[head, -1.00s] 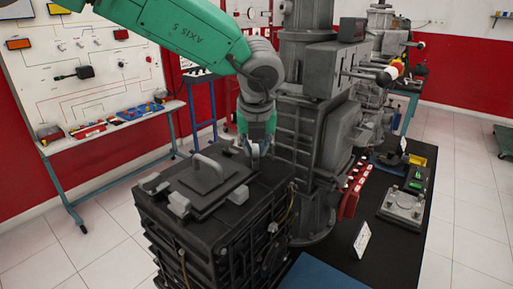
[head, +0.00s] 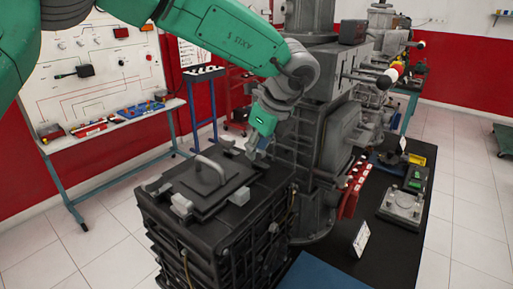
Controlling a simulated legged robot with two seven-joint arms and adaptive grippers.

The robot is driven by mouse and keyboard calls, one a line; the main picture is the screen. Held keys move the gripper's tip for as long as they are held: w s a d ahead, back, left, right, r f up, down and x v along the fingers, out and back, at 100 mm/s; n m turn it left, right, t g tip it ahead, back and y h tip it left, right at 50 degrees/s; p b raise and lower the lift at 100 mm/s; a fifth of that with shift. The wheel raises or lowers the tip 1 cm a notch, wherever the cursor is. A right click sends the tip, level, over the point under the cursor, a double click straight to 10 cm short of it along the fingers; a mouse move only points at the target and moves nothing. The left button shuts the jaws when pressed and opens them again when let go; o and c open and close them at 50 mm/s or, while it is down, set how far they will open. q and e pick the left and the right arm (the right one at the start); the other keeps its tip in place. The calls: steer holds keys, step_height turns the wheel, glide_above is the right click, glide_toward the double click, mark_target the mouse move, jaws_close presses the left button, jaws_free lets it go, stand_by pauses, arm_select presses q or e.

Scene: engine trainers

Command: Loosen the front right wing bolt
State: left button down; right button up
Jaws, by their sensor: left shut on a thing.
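The dark ribbed box (head: 215,245) has a lid (head: 205,185) with a bent handle (head: 209,168) on top. Small light grey blocks sit at the lid's edges, one at the front (head: 181,205) and one at the right (head: 238,196). My left gripper (head: 251,153) is low over the box's far right edge, tilted, its fingers close together. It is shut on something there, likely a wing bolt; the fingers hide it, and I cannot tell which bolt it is. My right gripper is not in view.
A tall grey machine (head: 318,150) stands right behind the gripper, close to my arm. A black bench (head: 375,240) with parts and a small white card (head: 361,239) lies to the right. A white panel board (head: 100,70) stands at the left. The tiled floor at left is clear.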

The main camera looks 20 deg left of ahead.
arm_select(q)
steer(key=shift+w+r+n, duration=0.1)
steer(key=shift+r+n, duration=0.1)
steer(key=shift+n, duration=0.3)
steer(key=c, duration=1.5)
jaws_free()
steer(key=shift+d, duration=0.1)
steer(key=shift+c, duration=0.2)
steer(key=shift+d+f, duration=0.1)
steer(key=v, duration=1.2)
steer(key=shift+w+d, duration=0.2)
steer(key=shift+d, duration=0.05)
